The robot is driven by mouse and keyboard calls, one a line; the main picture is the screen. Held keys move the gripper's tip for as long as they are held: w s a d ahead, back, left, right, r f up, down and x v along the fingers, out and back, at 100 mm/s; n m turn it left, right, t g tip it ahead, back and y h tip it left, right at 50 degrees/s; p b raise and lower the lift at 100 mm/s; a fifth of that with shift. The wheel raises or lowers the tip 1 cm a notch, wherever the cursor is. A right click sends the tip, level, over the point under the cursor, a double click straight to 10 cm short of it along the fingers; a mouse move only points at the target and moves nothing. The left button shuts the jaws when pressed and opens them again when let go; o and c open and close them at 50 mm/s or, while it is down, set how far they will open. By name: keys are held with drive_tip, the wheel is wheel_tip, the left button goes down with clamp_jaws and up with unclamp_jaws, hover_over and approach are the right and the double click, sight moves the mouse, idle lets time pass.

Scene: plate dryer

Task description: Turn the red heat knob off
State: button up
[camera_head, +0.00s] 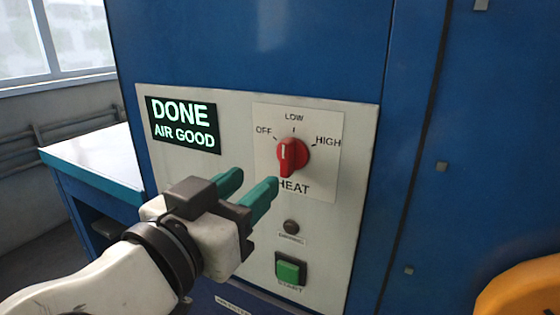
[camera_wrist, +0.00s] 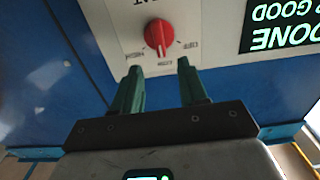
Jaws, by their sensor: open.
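The red heat knob (camera_head: 294,156) is on a light panel marked OFF, LOW and HIGH. Its raised bar stands about upright. In the wrist view, turned upside down, the knob (camera_wrist: 157,33) shows a white mark pointing down, about toward LOW. My gripper (camera_head: 257,177) is open, with two green fingers apart and nothing between them. In the head view it is to the lower left of the knob. In the wrist view the fingertips (camera_wrist: 159,66) lie below the knob in the picture, and the knob appears between their lines. I see no contact with it.
A display (camera_head: 183,125) reads DONE, AIR GOOD at the panel's upper left. Below the knob are a small dark round part (camera_head: 291,227) and a green START button (camera_head: 290,270). A blue cabinet wall (camera_head: 250,45) surrounds the panel. A pale-topped table (camera_head: 95,158) is at left.

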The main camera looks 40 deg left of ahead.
sight(283, 158)
drive_tip(key=p+x, duration=0.1)
drive_tip(key=x, duration=0.7)
drive_tip(key=shift+w+a+p, duration=0.1)
drive_tip(key=shift+w+p, duration=0.2)
drive_tip(key=shift+w, duration=0.05)
clamp_jaws()
